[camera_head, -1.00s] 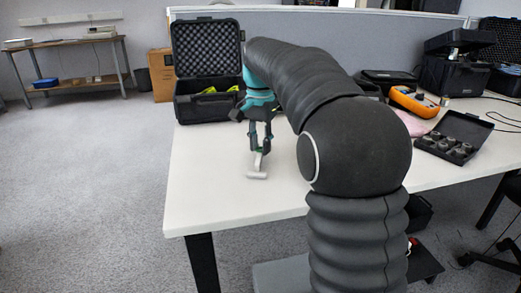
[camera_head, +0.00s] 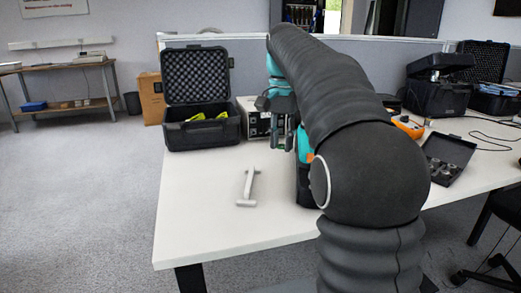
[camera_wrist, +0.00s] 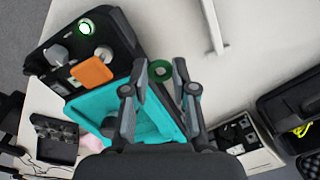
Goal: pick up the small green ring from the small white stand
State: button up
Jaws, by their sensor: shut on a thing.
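In the wrist view a green ring (camera_wrist: 160,63) is held between the fingertips of my gripper (camera_wrist: 160,72). A small white round piece (camera_wrist: 86,27) with green on it sits on a black device at the upper left; it looks like a stand with a ring, but is too small to be sure. In the head view my gripper (camera_head: 283,146) is raised above the table, beside the turquoise and black device (camera_head: 303,185), which my arm mostly hides. The ring cannot be made out there.
A white bar-shaped piece (camera_head: 248,186) lies on the white table (camera_head: 205,210), left of the device. An open black case (camera_head: 200,133) and a grey instrument box (camera_head: 252,118) stand behind. A black tray of metal pieces (camera_head: 447,160) is at right. The front-left tabletop is clear.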

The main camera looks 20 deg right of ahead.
jog(key=s+d+r+p, duration=0.1)
jog(key=d+r, duration=0.2)
jog(key=r, duration=0.3)
jog(key=shift+s, duration=0.25)
dwell(0.4)
